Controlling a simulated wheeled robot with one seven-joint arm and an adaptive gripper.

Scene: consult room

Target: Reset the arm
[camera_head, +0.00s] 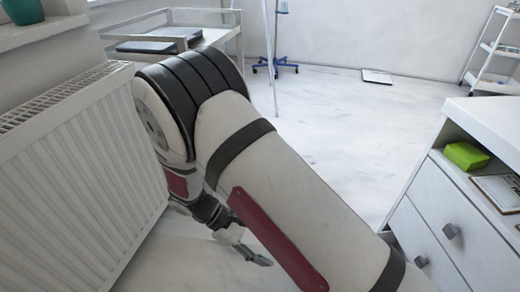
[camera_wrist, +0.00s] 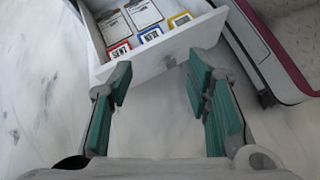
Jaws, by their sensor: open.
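My arm (camera_head: 290,190) reaches up across the middle of the head view and bends at a black-banded joint beside the white radiator. My gripper (camera_head: 252,250) hangs low behind the arm, partly hidden by it. In the wrist view my gripper (camera_wrist: 158,95) is open, with its green-padded fingers wide apart and nothing between them. Beyond the fingertips is an open white drawer (camera_wrist: 172,62) holding several cards with coloured frames. The fingers overlap the drawer front in the picture; I cannot tell how near they are.
The radiator (camera_head: 75,170) stands close on the left. A white drawer cabinet (camera_head: 440,215) stands at right, with a green box (camera_head: 466,155) in its open section. A trolley (camera_head: 190,35), a wheeled stand (camera_head: 276,65) and a shelf cart (camera_head: 492,60) are farther back. The middle floor is clear.

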